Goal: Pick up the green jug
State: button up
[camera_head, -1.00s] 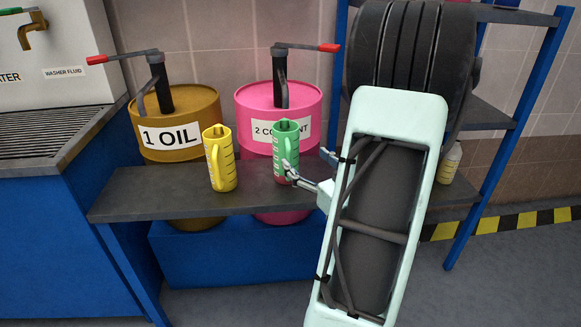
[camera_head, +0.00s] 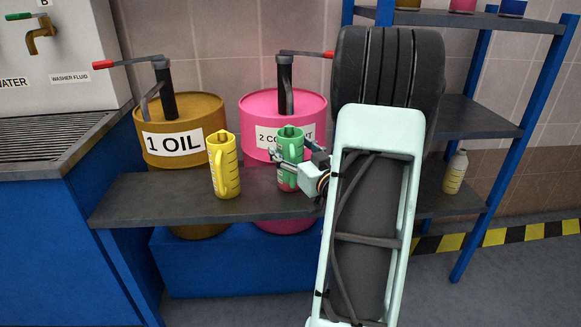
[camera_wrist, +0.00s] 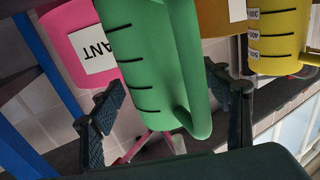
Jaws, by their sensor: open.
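The green jug (camera_head: 290,150) stands upright on the dark shelf (camera_head: 150,202), in front of the pink barrel. My gripper (camera_head: 295,166) is at the jug, coming from its right side and partly covering its lower part. In the wrist view the green jug (camera_wrist: 155,60) fills the upper middle, with its handle toward the lower right. My gripper (camera_wrist: 165,115) shows there with its two dark fingers apart, one on each side of the jug. I cannot tell whether either finger touches it.
A yellow jug (camera_head: 222,165) stands on the shelf to the left and shows in the wrist view (camera_wrist: 280,35). Behind are the brown oil barrel (camera_head: 207,110) and pink barrel (camera_head: 255,108) with pump levers. A small bottle (camera_head: 455,172) is at the right.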

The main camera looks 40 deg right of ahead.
jog(key=shift+c, duration=0.7)
grip_shut()
jog(key=shift+r, duration=0.15)
